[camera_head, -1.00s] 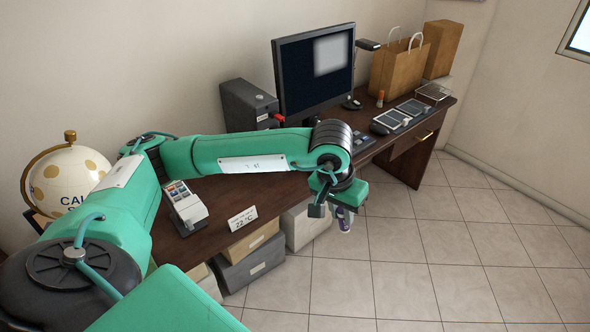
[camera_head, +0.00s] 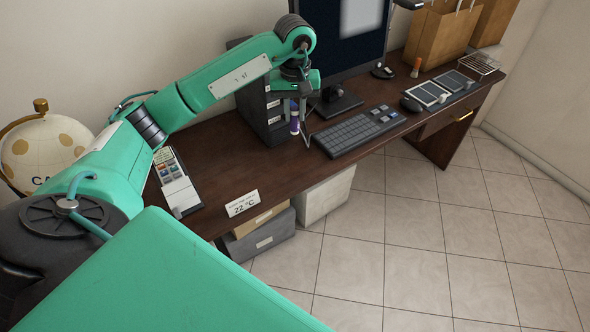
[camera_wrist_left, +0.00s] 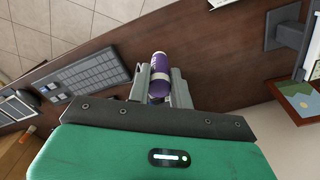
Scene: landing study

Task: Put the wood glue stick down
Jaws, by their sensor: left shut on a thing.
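The wood glue stick (camera_head: 295,121) is a small purple tube with a pale end. My left gripper (camera_head: 296,108) is shut on it and holds it upright over the dark wooden desk (camera_head: 230,148), between the black tower and the keyboard. In the left wrist view the glue stick (camera_wrist_left: 159,72) sits between the two fingers of my left gripper (camera_wrist_left: 160,88). I cannot tell whether its lower end touches the desk. My right gripper is in neither view.
The black tower (camera_head: 262,112) stands close to the left of the gripper, the keyboard (camera_head: 352,133) to the right and the monitor (camera_head: 345,40) behind. A card reading 22 °C (camera_head: 242,203) stands near the front edge. Bare desk lies left of the tower.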

